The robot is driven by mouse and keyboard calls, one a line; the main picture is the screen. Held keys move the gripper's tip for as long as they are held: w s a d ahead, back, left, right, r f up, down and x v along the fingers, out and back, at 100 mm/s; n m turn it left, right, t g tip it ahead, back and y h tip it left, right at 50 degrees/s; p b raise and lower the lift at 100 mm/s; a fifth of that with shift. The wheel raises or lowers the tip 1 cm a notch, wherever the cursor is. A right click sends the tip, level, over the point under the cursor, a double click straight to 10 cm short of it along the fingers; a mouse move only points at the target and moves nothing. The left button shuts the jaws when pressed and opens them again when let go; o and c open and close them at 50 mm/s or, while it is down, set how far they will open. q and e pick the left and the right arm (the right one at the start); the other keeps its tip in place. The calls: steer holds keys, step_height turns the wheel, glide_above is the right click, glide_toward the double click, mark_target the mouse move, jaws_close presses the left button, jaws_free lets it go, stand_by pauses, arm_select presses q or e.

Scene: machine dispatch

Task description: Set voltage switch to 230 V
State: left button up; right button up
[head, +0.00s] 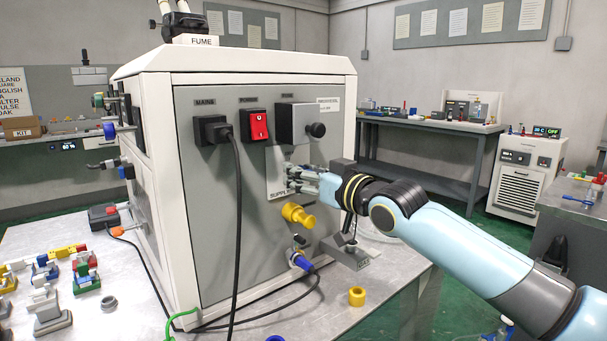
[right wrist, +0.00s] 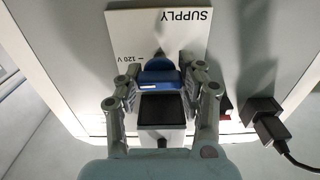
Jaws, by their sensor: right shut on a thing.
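The supply plate (head: 275,172) is a pale panel on the grey front of the large white-framed machine. In the right wrist view the plate (right wrist: 190,40) appears upside down, with "SUPPLY" and a "120 V" mark readable. A blue switch knob (right wrist: 158,75) with a short pale line sits between my right fingers. My right gripper (head: 293,178) is at the plate and is shut on this knob; the wrist view shows its fingers (right wrist: 160,85) on either side. The 230 V mark is not visible, and I cannot tell the exact switch setting. My left gripper is not in view.
Above the plate are a red power switch (head: 257,125) and a black mains plug (head: 212,130) with a hanging cable. A yellow fitting (head: 298,215) and a blue connector (head: 301,261) lie below. Several small coloured parts cover the table's left side.

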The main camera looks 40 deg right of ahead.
steer(key=shift+n, duration=0.3)
steer(key=n+b, duration=0.2)
steer(key=n, duration=0.1)
steer(key=shift+f+n, duration=0.1)
steer(key=shift+n, duration=0.2)
steer(key=n+b, duration=0.2)
steer(key=n, duration=0.2)
steer(key=shift+a+f+n, duration=0.1)
steer(key=shift+n, duration=0.2)
steer(key=n+b, duration=0.2)
steer(key=n, duration=0.2)
steer(key=shift+n+b, duration=0.9)
steer(key=shift+n, duration=1.6)
steer(key=o, duration=1.2)
